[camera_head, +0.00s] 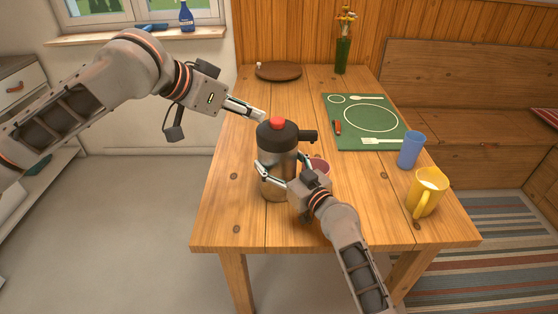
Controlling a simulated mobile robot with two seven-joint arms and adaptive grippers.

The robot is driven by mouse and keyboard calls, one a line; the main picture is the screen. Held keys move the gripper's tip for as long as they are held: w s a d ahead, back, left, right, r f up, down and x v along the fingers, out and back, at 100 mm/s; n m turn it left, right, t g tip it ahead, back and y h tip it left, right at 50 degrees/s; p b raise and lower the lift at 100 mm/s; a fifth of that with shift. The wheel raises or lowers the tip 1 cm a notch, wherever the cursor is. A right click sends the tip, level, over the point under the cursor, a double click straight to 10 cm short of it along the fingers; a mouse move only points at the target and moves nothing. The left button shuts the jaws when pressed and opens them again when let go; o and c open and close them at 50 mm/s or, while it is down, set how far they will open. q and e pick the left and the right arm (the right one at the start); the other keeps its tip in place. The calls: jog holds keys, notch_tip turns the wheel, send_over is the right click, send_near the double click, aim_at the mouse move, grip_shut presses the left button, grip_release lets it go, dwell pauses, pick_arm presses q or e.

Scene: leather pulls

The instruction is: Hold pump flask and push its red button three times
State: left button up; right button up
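The pump flask (278,155) stands upright near the table's left edge. It has a steel body, a black top with a spout pointing right, and a red button (277,122) on top. My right gripper (280,164) has its fingers around the flask's body, one on each side, and appears shut on it. My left gripper (260,115) has its fingers together, pointing right and slightly down. Its tips are just left of the red button, close to the top's rim. I cannot tell whether they touch it.
A pinkish cup (317,164) stands right behind my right gripper. A blue cup (411,150) and a yellow jug (427,192) are on the right. The front left tabletop is clear.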

jog(key=c, duration=1.1)
pick_arm(q)
jog(key=c, duration=0.7)
pick_arm(e)
jog(key=shift+c, duration=0.3)
pick_arm(q)
jog(key=shift+w+a+r, duration=0.1)
jog(key=shift+w+a, duration=0.05)
jog(key=shift+w, duration=0.15)
grip_shut()
jog(key=w+a+r+m+g+h, duration=0.1)
jog(key=w+a+r+m+g, duration=0.2)
jog(key=w+r+m+g, duration=0.2)
jog(key=shift+a+r+m+g+h, duration=0.3)
jog(key=shift+r+m+g, duration=0.9)
jog(key=shift+m, duration=0.8)
jog(key=shift+w+f, duration=0.1)
